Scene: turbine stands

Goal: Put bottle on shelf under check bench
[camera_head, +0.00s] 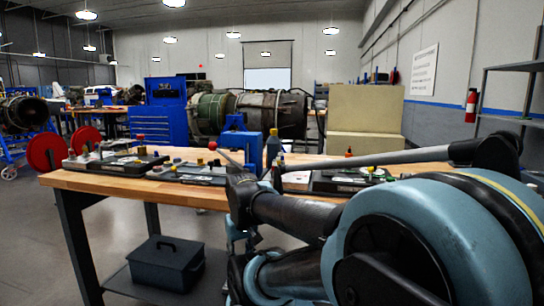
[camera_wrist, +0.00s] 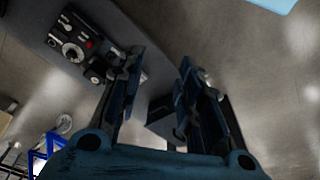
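The check bench (camera_head: 190,194) has a wooden top and dark legs, and stands ahead of me in the head view. Its low shelf (camera_head: 212,272) shows at the lower left, with a dark lidded box (camera_head: 166,263) on it.
Trays of parts (camera_head: 116,163) stand along the bench top, one with a red knob. Red discs (camera_head: 47,153) are at the bench's left end. Behind are a blue cabinet (camera_head: 166,110) and a turbine (camera_head: 250,113). The floor at the left is clear.

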